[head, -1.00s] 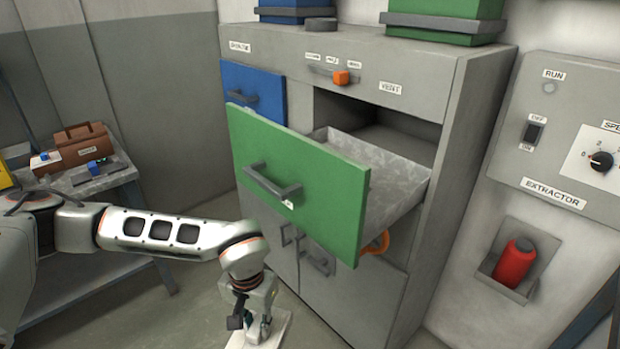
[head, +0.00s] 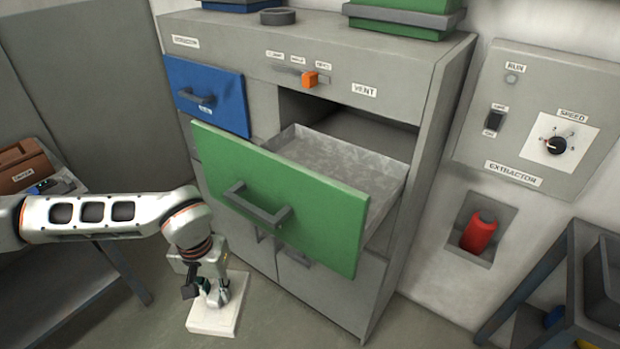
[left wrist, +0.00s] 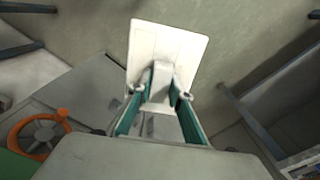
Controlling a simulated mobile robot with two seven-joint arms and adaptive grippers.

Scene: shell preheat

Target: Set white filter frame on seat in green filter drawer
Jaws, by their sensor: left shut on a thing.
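The green filter drawer (head: 300,205) is pulled out from the grey cabinet, and its grey inside (head: 345,165) looks empty in the head view. My left gripper (head: 219,300) points down, left of and lower than the drawer front. It is shut on the white filter frame (head: 215,318), a flat pale slab held low over the floor. In the left wrist view the gripper (left wrist: 160,97) grips a raised grey-white block on the white frame (left wrist: 168,50). The frame is clear of the drawer. My right gripper is not in view.
An orange slider (head: 309,79) is above the opening. The extractor panel (head: 540,120) and a red cylinder (head: 478,232) are on the right wall. A dark bench (head: 570,300) stands at the lower right.

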